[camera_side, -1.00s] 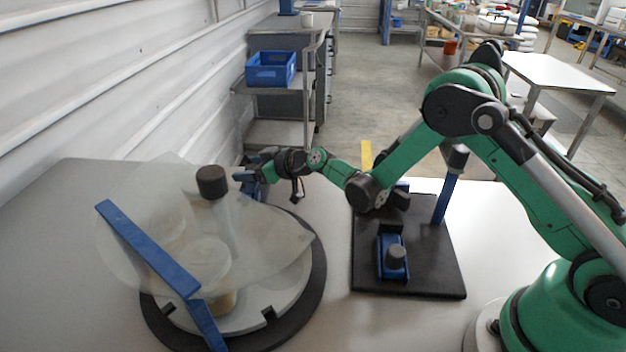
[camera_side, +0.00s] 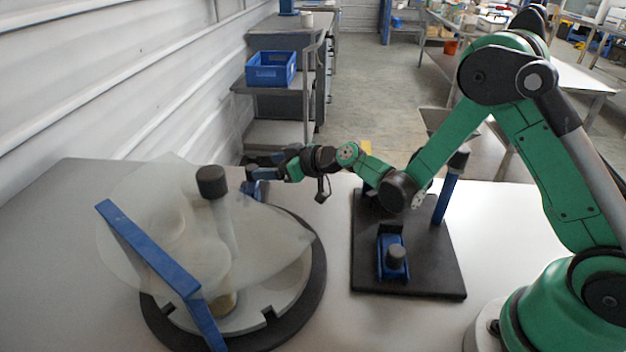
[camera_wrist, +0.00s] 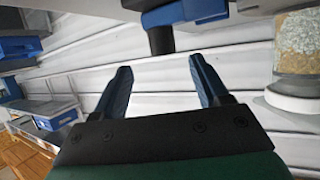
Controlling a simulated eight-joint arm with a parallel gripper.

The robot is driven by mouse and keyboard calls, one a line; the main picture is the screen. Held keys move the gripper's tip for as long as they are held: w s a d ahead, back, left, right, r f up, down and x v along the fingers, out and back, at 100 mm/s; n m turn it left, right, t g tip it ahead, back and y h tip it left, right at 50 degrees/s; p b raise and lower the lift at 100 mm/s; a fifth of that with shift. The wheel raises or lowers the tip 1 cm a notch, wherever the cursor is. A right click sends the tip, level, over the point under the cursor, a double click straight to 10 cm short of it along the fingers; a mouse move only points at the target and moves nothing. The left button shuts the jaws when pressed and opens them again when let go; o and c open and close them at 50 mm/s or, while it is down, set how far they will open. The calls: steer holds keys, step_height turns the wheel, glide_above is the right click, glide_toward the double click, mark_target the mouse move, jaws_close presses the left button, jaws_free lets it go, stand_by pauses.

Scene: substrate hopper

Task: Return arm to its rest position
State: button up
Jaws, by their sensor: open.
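My gripper (camera_side: 262,168) is in the side view, at the end of the green arm, behind and right of the hopper's dark knob. In the wrist view its two blue fingers (camera_wrist: 160,82) are spread apart with nothing between them. The substrate hopper (camera_side: 150,215) has a translucent cover, a blue bar (camera_side: 148,247) and a dark cylindrical knob (camera_side: 212,182). It stands on a round black base (camera_side: 318,275). In the wrist view a clear container of grainy material (camera_wrist: 298,45) shows at the upper right.
A black plate (camera_side: 430,275) with a blue clamp-like fixture (camera_side: 393,258) and a blue post (camera_side: 447,195) lies on the table below my forearm. A blue crate (camera_side: 270,69) sits on a shelf behind. A ribbed wall runs along the left. The table's front middle is clear.

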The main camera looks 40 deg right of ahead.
steer(key=s+d+r+m+g+h, duration=0.1)
steer(key=s+r+m+g+h, duration=0.15)
steer(key=s+r, duration=0.55)
steer(key=s+d+m+g+h, duration=0.2)
steer(key=s+d+h, duration=0.1)
steer(key=s, duration=1)
steer(key=shift+s+d+r+g, duration=0.15)
steer(key=shift+d+r+g, duration=0.2)
steer(key=shift+d, duration=0.3)
